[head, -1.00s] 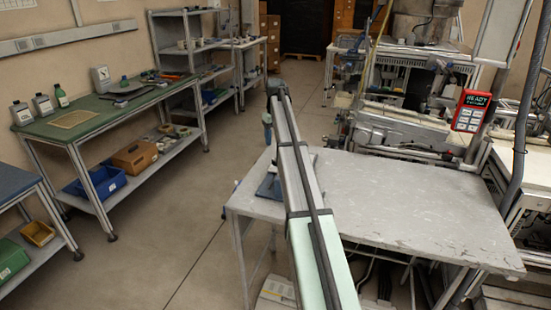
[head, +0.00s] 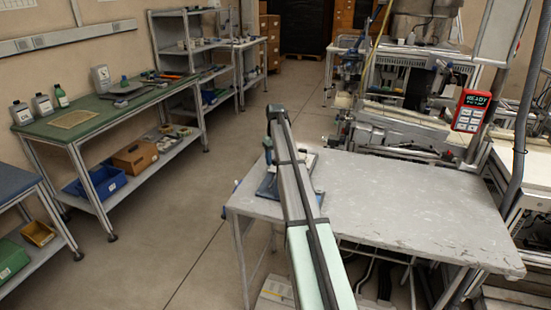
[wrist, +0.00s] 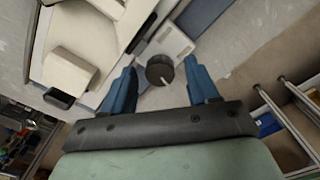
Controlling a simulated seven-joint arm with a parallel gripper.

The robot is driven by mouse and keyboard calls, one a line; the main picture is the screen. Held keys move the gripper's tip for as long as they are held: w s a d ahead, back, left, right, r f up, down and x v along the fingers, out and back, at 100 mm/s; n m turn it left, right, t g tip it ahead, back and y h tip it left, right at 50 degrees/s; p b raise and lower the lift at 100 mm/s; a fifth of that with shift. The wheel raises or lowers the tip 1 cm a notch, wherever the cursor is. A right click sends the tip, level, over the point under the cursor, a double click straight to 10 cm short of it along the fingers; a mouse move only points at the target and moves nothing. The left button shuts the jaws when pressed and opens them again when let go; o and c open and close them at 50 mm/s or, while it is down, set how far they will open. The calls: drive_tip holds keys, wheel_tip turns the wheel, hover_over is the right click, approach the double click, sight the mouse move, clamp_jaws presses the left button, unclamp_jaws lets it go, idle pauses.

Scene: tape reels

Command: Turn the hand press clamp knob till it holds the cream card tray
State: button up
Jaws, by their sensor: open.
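In the wrist view, a dark round knob (wrist: 159,69) with a pale mark sits between and just beyond the two blue fingers of my gripper (wrist: 161,64). The fingers are apart, with a gap on each side of the knob; I cannot tell whether the tips reach its depth. A pale clamp block (wrist: 176,45) lies beside the knob. A cream, tray-like piece (wrist: 88,32) is at the upper left, partly cut off. In the head view, my gripper (head: 268,148) is above the blue press base (head: 267,188) on the table's left end; my arm hides most of the press.
The grey worktable (head: 410,205) is clear to the right of my arm. A red handheld box reading READY (head: 471,110) hangs at its back right. Machinery (head: 395,135) stands behind the table. A green-topped bench (head: 100,108) is across the floor at left.

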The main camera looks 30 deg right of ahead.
drive_tip(key=shift+c, duration=0.2)
drive_tip(key=c, duration=1)
drive_tip(key=shift+m, duration=2.3)
drive_tip(key=o, duration=1)
drive_tip(key=shift+o, duration=0.2)
drive_tip(key=shift+r, duration=0.15)
wheel_tip(320, 180, up, 14)
drive_tip(key=shift+f, duration=0.2)
